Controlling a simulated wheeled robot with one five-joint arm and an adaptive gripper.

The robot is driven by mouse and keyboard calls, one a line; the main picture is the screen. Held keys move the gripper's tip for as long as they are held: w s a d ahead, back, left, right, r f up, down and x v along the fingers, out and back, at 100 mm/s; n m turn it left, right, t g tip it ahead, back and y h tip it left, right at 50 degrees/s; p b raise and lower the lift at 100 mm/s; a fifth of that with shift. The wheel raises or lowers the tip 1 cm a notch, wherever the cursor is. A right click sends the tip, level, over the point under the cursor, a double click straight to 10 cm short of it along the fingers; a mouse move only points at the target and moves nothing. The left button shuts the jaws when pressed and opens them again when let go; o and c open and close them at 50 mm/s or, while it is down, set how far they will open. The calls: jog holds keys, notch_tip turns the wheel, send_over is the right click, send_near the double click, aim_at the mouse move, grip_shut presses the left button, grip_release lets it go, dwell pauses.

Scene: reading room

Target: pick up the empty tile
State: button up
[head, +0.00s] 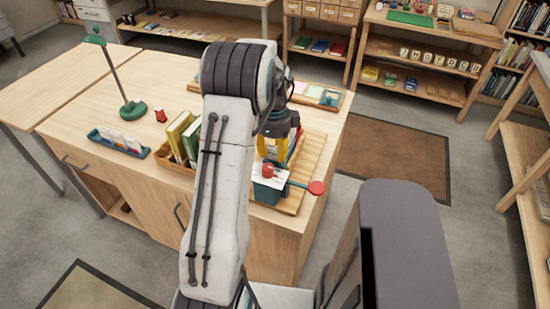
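I cannot single out an empty tile with certainty. Small pale tiles with dark marks (428,58) stand in a row on the middle shelf of the rack at the upper right; their marks are too small to read surely. My gripper (272,158) is over the right part of the desk, far from that row. Its yellow fingers point down and look apart, with nothing visible between them. My arm hides part of the gripper and the desk behind it. Just below the fingers is a teal box (266,192) with a white top and a red knob.
A wooden tray (312,165) lies under the teal box, and a red-ended handle (316,188) sticks out right. Books (180,135), a teal card holder (118,143) and a green lamp (133,109) stand on the desk (85,115). Open floor and a brown rug (395,158) lie right.

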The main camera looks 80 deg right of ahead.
grip_shut()
jog(key=shift+r, duration=0.15)
